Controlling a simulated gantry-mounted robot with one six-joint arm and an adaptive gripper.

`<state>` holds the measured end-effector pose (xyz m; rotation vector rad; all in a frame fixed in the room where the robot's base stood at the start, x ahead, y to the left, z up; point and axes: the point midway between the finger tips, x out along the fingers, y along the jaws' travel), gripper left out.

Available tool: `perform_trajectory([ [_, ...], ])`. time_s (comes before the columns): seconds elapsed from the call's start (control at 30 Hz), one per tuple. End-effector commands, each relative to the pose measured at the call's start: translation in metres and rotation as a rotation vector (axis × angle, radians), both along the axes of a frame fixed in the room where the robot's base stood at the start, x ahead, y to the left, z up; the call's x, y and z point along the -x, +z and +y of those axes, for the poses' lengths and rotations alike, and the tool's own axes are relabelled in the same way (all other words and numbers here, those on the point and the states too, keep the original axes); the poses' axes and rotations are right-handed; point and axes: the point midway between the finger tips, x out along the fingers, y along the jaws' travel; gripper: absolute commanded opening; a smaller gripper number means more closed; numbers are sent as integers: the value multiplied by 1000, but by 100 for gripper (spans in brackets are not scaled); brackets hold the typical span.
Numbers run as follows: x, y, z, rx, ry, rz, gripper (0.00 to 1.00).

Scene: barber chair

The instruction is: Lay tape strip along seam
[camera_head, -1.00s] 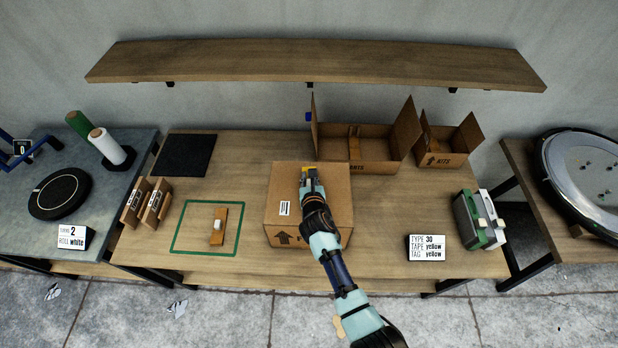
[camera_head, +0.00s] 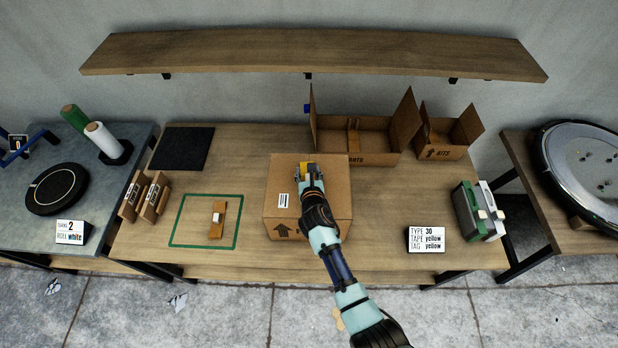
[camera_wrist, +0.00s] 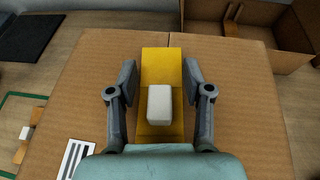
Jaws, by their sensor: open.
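A closed cardboard box (camera_head: 335,205) stands in the middle of the table, and its top fills much of the wrist view (camera_wrist: 255,110). A yellow tape strip (camera_wrist: 161,65) lies on the box top, running away from me along its middle; its far end also shows in the head view (camera_head: 305,167). A white block-shaped grip (camera_wrist: 159,104) stands on the strip. My gripper (camera_wrist: 159,82) is open over the strip, with one finger on each side of the grip and gaps between. The strip's near end and the seam under it are hidden.
A sign (camera_head: 426,240) reads type 30, tape yellow, tag yellow. Green and white dispensers (camera_head: 480,212) stand to its right. A brown strip with a white grip (camera_head: 217,218) lies in a green outline at left. Open boxes (camera_head: 372,158) stand behind; a shelf (camera_head: 310,55) hangs above.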

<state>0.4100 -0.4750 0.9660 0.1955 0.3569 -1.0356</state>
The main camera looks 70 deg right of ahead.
Motion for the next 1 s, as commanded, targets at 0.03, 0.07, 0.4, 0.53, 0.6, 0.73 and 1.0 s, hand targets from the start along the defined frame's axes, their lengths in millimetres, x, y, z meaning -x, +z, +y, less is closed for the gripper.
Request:
perform_trajectory([
  [0.03,3,1,5,0,0,1,50],
  [0.07,5,3,8,0,0,1,50],
  [0.4,41,33,72,0,3,0,50],
  [0.53,50,41,88,0,2,0,50],
  [0.6,52,43,92,0,1,0,50],
  [0.73,54,44,94,0,0,1,50],
  [1.0,53,44,93,0,1,0,50],
])
